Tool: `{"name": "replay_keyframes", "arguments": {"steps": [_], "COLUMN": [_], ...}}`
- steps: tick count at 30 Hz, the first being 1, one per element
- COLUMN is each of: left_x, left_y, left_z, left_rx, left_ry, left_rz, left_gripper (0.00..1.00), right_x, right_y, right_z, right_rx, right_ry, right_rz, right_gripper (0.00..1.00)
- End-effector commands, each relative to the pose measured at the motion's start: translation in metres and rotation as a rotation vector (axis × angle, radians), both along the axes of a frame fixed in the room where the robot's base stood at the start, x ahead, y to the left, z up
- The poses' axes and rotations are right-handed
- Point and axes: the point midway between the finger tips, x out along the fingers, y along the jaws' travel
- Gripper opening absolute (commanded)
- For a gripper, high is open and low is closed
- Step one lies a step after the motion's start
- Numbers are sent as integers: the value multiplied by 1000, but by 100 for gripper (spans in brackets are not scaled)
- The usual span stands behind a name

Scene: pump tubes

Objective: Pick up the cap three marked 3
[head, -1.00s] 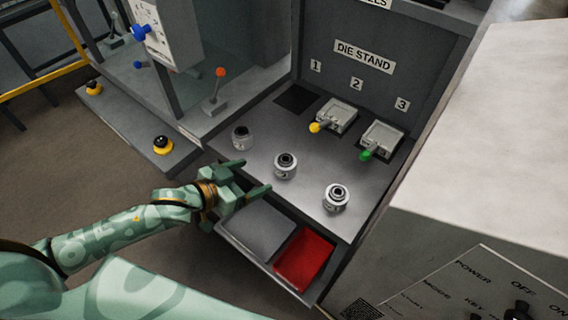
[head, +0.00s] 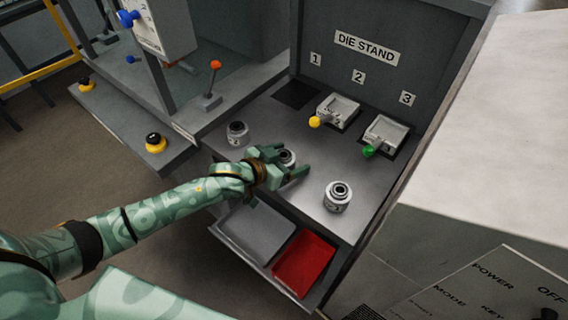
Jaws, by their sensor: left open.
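Three round metal caps stand in a row on the grey die stand surface. The right cap (head: 338,196) is silver with a dark centre; its marking is too small to read surely. The middle cap (head: 288,158) is partly hidden by my left gripper. The left cap (head: 238,133) is darker and stands clear behind the gripper. My left gripper (head: 293,160) is open, with its fingers over and around the middle cap's place. One finger points toward the right cap but stays apart from it. I cannot tell whether the fingers touch the middle cap. My right gripper is not in view.
Slots labelled 1, 2 and 3 lie at the back; slot 1 (head: 296,95) is a dark opening. A drawer with a red bin (head: 303,265) is open in front. A large cabinet (head: 480,140) stands right.

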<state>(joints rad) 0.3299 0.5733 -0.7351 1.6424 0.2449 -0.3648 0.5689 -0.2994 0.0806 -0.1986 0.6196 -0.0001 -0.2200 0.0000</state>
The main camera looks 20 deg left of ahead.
Motion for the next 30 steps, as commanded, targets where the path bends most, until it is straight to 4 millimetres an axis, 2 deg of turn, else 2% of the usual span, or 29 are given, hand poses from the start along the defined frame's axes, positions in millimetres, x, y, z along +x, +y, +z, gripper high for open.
{"name": "replay_keyframes", "arguments": {"steps": [3, 4, 9, 10, 20, 26, 30], "left_x": [0, 0, 0, 0, 0, 0, -20], "left_y": [0, 0, 0, 0, 0, 0, 11], "left_z": [1, 1, 1, 1, 6, 35, 65], "left_rx": [0, 0, 0, 0, -1, -1, 0], "left_ry": [-1, -1, -1, -1, -3, -7, -5], "left_rz": [0, 0, 0, 0, 0, -1, -1], "left_gripper": [79, 74, 26, 22, 22, 22, 22], "right_x": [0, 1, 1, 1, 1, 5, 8], "right_y": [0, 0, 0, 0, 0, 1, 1], "right_z": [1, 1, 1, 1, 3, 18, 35], "right_rx": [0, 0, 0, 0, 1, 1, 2], "right_ry": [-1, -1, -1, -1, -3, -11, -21], "right_rz": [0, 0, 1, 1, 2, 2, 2], "right_gripper": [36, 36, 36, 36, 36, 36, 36]}}
